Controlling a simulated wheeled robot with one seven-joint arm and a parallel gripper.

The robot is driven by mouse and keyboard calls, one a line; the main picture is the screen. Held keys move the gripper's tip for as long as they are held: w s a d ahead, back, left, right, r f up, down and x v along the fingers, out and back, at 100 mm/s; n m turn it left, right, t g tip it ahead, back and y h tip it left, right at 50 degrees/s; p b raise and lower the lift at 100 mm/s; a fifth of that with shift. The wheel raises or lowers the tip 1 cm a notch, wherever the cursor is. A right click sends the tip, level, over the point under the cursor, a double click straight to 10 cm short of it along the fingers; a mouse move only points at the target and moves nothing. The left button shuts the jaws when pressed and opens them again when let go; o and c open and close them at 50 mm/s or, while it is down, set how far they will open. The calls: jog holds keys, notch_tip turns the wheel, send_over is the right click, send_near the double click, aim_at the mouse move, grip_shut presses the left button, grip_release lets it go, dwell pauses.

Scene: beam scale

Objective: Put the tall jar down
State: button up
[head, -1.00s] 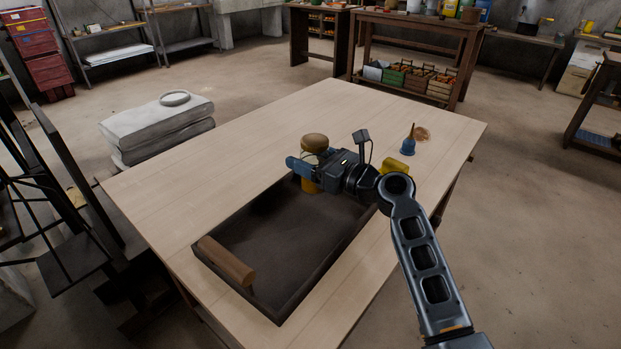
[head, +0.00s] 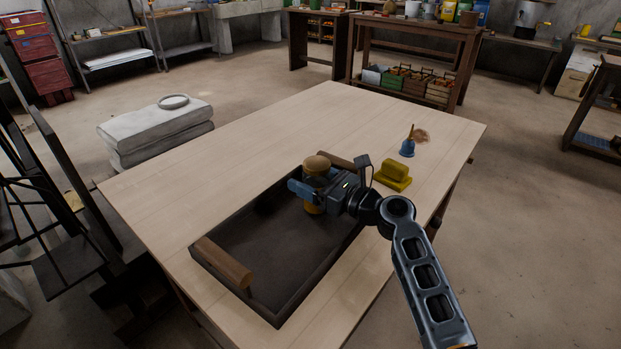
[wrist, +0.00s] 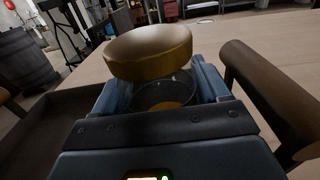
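The tall jar (head: 317,165) has a tan-gold lid and amber contents. It stands upright between the fingers of my gripper (head: 305,187), over the far end of the dark tray (head: 210,277). In the wrist view the jar's lid (wrist: 150,52) and clear glass show between the two blue fingers, which are shut on it. Whether the jar's base touches the tray floor cannot be told, as my gripper hides part of it.
The tray has a wooden handle (head: 222,262) at its near end and another (head: 342,160) at its far end. A yellow block-like object (head: 393,174) and a blue bell (head: 408,146) with a wooden handle stand right of the tray. The table (head: 270,130) is clear at left.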

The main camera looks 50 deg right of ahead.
jog(key=o, duration=0.3)
jog(key=shift+r, duration=0.2)
jog(key=s, duration=0.8)
jog(key=s+d, duration=0.1)
jog(key=s, duration=0.3)
